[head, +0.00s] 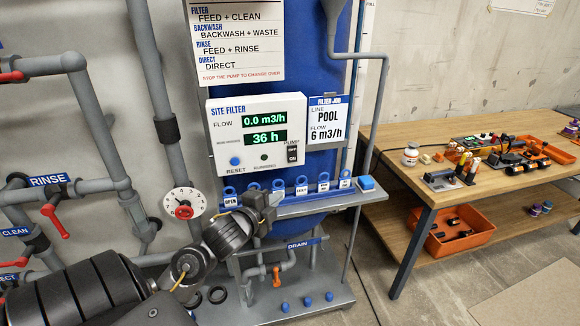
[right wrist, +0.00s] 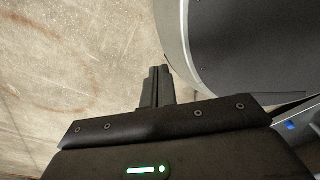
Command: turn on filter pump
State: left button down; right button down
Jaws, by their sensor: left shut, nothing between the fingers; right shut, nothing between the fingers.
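The site filter box (head: 257,133) is a white panel on the blue tank. Its displays read 0.0 m3/h and 36 h. The pump switch (head: 293,155), a dark rocker marked ON at its lower end, sits at the box's lower right. A blue reset button (head: 235,161) and a small dark running lamp (head: 264,157) are to its left. My left gripper (head: 268,199) is shut and empty, below the box and in front of the tag shelf, apart from the switch. My right gripper (right wrist: 156,88) is shut and empty in the right wrist view, with bare floor beyond it.
A grey shelf (head: 335,196) with blue tags runs under the box. A selector dial (head: 184,203) and pipes with red handles (head: 55,221) stand at left. A wooden table (head: 400,150) with tools is at right, an orange bin (head: 459,230) below it.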

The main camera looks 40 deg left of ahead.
aim_at(297, 160)
pick_arm(q)
jog(key=shift+m+t, duration=0.5)
jog(key=shift+m, duration=0.1)
jog(key=r, duration=0.1)
jog(key=s+r, duration=0.1)
jog(key=r, duration=0.1)
jog(key=d+r, duration=0.1)
jog(key=r, duration=0.1)
jog(key=shift+s, duration=0.3)
pick_arm(e)
jog(key=shift+d+r, duration=0.1)
jog(key=shift+d, duration=0.2)
